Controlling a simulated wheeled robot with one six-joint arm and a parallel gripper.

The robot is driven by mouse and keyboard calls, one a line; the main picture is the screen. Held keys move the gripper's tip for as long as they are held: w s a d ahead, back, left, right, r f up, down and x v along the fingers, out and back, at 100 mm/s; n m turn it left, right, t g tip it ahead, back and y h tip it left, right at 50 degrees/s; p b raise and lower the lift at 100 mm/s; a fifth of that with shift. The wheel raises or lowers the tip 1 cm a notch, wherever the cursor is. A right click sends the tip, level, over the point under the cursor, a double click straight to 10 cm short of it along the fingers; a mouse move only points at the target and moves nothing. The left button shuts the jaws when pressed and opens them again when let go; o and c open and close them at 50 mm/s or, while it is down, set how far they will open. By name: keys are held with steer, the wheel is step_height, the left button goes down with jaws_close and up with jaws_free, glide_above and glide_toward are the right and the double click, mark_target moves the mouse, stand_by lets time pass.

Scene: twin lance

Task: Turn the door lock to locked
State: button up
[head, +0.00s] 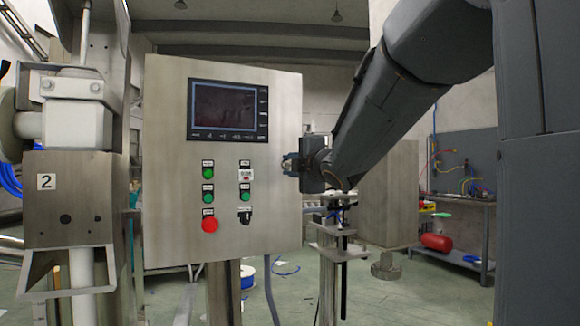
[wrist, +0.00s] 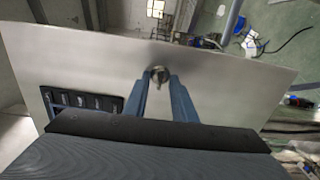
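The door lock (wrist: 159,73) is a small round metal piece with a short tab on a plain metal face, seen in the wrist view. The tab points down in that picture, toward my gripper. My gripper (wrist: 158,84) has its two blue-grey fingers apart, one on each side of the tab. I see a gap around the tab; contact is not clear. In the head view my gripper (head: 289,165) is at the right edge of the metal control cabinet (head: 275,110). The lock is hidden there.
The cabinet front has a screen (head: 228,109), several green buttons, a red button (head: 209,224) and a black switch (head: 245,216). A metal stand (head: 342,245) is below my arm.

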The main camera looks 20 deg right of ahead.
steer(key=s, duration=0.7)
steer(key=shift+s, duration=0.4)
steer(key=s+a+f+m+g+h+p, duration=0.1)
steer(key=s+f+m+g+p, duration=0.2)
steer(key=f, duration=0.6)
steer(key=s+a+f+m+g, duration=0.1)
steer(key=a+f+m+g, duration=0.15)
steer(key=f+m, duration=0.4)
steer(key=s+f+m+g+h+p, duration=0.15)
steer(key=f+g, duration=0.25)
steer(key=f, duration=0.6)
steer(key=s+a+f+m+g+y+p, duration=0.1)
steer(key=s+a+f+m+g, duration=0.2)
steer(key=s, duration=0.7)
steer(key=s+a+f+m+g+y+p, duration=0.1)
steer(key=s+a+f+m+g+p, duration=0.1)
steer(key=s+a+f+m+g, duration=0.2)
steer(key=s+a+f+g, duration=0.1)
steer(key=s+a+f, duration=0.2)
steer(key=s+f, duration=0.3)
steer(key=shift+s+a+f, duration=0.2)
steer(key=shift+s+a, duration=0.05)
steer(key=shift+a, duration=0.15)
steer(key=shift+g+y, duration=0.25)
